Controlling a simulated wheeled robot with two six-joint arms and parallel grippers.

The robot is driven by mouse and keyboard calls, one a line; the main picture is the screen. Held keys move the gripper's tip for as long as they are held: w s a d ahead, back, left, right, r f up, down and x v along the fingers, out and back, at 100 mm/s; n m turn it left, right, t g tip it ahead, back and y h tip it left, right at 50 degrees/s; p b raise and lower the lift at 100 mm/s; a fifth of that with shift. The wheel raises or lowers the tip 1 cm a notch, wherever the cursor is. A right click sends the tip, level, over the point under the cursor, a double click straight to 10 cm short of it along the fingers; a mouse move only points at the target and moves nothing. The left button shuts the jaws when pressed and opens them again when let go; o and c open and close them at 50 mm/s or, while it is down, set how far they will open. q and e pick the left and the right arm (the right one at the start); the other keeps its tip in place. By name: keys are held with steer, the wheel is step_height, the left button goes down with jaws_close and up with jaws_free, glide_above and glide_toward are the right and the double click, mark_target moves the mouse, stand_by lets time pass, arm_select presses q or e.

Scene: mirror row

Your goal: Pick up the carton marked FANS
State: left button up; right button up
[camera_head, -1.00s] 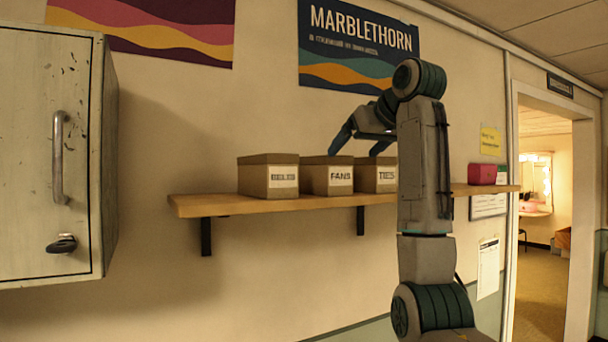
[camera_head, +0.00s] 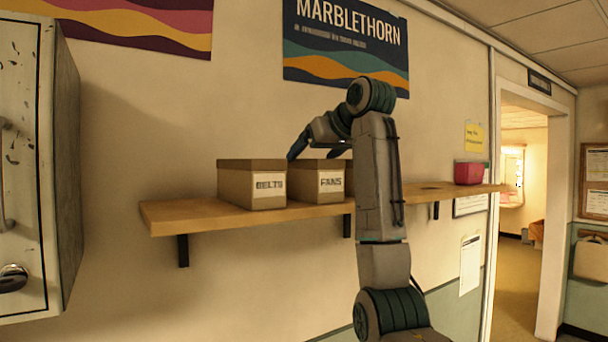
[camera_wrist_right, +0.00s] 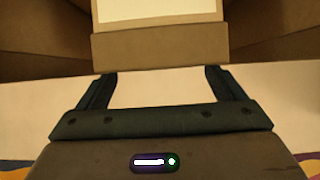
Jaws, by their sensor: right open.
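The FANS carton (camera_head: 309,187) is a brown lidded box with a white label, upright on the wooden shelf (camera_head: 230,216). My right gripper (camera_head: 312,157) is open at the top of this carton, its fingers pointing down and spread. In the right wrist view, a carton with a pale label (camera_wrist_right: 158,48) lies just beyond the open fingertips (camera_wrist_right: 160,72), about centred between them. I cannot tell whether the fingers touch it. My left gripper is not in view.
The BELTS carton (camera_head: 253,187) stands close on the left of FANS. My right arm hides the shelf on the right of FANS. A red box (camera_head: 468,173) sits near the shelf's right end. A grey cabinet (camera_head: 60,170) stands at the left and a doorway opens at the right.

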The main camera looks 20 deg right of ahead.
steer(key=w+p, duration=0.1)
steer(key=w, duration=0.1)
steer(key=w+a+f+p, duration=0.1)
steer(key=shift+p, duration=0.35)
steer(key=shift+w+f, duration=0.45)
steer(key=shift+w, duration=0.05)
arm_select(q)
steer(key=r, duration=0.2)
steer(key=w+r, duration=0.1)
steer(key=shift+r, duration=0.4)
arm_select(e)
steer(key=shift+c, duration=0.4)
steer(key=shift+s, duration=0.1)
steer(key=c, duration=1.1)
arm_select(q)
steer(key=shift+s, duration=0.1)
arm_select(e)
steer(key=shift+c, duration=0.2)
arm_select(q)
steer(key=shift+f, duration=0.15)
